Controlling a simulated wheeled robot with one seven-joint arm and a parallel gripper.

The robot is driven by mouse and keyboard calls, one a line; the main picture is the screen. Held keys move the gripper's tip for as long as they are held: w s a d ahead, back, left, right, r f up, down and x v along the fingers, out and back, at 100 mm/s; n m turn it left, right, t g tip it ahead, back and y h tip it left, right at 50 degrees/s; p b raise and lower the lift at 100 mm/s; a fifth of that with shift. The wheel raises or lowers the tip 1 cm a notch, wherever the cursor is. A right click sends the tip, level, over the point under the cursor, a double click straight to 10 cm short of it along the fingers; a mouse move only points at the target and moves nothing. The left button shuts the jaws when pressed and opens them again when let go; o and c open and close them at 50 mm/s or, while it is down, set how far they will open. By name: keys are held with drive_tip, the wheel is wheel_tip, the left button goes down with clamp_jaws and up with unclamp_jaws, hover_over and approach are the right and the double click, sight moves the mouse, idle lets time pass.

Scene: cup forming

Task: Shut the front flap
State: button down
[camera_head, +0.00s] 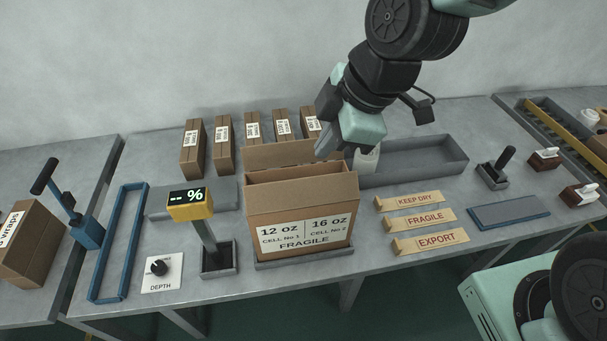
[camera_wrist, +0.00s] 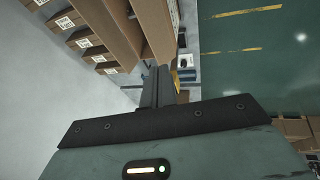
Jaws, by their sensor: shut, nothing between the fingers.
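The open carton (camera_head: 300,247) stands in the middle of the table, its front printed "12 oz", "16 oz" and "FRAGILE". Its front flap (camera_head: 300,192) appears to stand upright above the printed face, though the fold line is hard to make out. The back flap (camera_head: 290,153) also stands up, and a gap shows between the two. My gripper (camera_head: 325,152) is shut and empty, above the carton's back right part. In the wrist view its closed fingers (camera_wrist: 160,88) show beside brown cardboard panels (camera_wrist: 112,32). Whether they touch the carton cannot be told.
Several small cartons (camera_head: 223,145) stand in a row behind. A blue frame (camera_head: 120,240) lies at the left.

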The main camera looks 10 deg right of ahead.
drive_tip(key=b, duration=0.5)
approach(295, 182)
wheel_tip(295, 182, down, 3)
drive_tip(key=s+a, duration=0.2)
drive_tip(key=shift+w+d+f+p, duration=0.2)
drive_tip(key=shift+w+f+p, duration=0.55)
drive_tip(key=shift+w, duration=0.35)
drive_tip(key=shift+w+f, duration=0.5)
drive_tip(key=shift+f, duration=0.05)
drive_tip(key=shift+w+a+p, duration=0.1)
drive_tip(key=shift+w+p, duration=0.05)
drive_tip(key=shift+p, duration=0.2)
